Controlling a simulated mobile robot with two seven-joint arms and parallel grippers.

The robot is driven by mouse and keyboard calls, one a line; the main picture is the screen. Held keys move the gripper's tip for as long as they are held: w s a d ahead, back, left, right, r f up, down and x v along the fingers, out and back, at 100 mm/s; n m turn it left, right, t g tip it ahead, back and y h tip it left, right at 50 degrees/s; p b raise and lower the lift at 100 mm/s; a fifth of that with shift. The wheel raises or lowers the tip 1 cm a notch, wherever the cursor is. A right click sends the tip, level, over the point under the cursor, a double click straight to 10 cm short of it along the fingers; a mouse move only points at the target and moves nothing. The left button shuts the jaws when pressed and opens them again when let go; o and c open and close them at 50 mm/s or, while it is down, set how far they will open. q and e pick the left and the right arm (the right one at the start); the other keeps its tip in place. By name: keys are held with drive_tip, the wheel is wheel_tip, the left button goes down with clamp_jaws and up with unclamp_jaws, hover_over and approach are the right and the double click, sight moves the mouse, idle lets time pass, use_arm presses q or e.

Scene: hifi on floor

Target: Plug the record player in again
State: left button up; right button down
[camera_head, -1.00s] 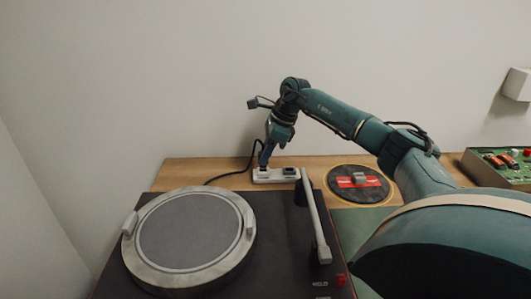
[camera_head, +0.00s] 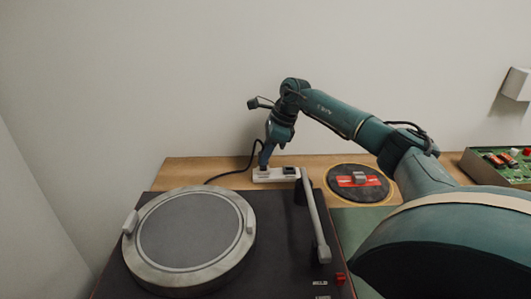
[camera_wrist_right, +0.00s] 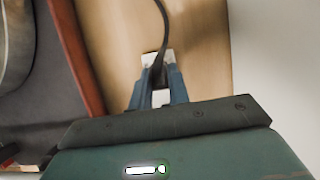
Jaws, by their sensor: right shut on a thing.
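The record player (camera_head: 282,235) fills the front of the head view, with its round platter (camera_head: 190,238) at left and its tonearm at right. A white power strip (camera_head: 287,175) lies on the wooden top behind it. My right gripper (camera_head: 264,164) points down at the strip's left end, shut on the dark plug of the black cable (camera_head: 235,173). In the right wrist view the blue fingers of my right gripper (camera_wrist_right: 160,88) close around the dark plug (camera_wrist_right: 158,73) over the white strip (camera_wrist_right: 150,60). Whether the prongs are seated is hidden. My left gripper is not in view.
A round dark mat with a red item (camera_head: 358,181) lies right of the strip. A box with a green circuit board (camera_head: 500,163) stands at far right. The wall is close behind. My right arm covers the right front.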

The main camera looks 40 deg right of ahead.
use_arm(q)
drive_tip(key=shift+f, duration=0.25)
use_arm(e)
drive_tip(key=shift+f, duration=0.7)
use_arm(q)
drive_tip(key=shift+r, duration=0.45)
use_arm(e)
drive_tip(key=shift+f, duration=0.2)
idle(2.2)
drive_tip(key=c, duration=1.3)
unclamp_jaws()
drive_tip(key=shift+o, duration=0.2)
drive_tip(key=shift+r, duration=0.2)
use_arm(q)
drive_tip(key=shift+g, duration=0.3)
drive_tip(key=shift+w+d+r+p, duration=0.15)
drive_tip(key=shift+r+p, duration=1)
drive_tip(key=shift+p, duration=0.6)
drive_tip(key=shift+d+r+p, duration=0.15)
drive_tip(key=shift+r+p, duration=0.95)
drive_tip(key=shift+p, duration=0.6)
use_arm(e)
drive_tip(key=w+a+v, duration=0.1)
drive_tip(key=v, duration=1.6)
drive_tip(key=shift+r, duration=0.55)
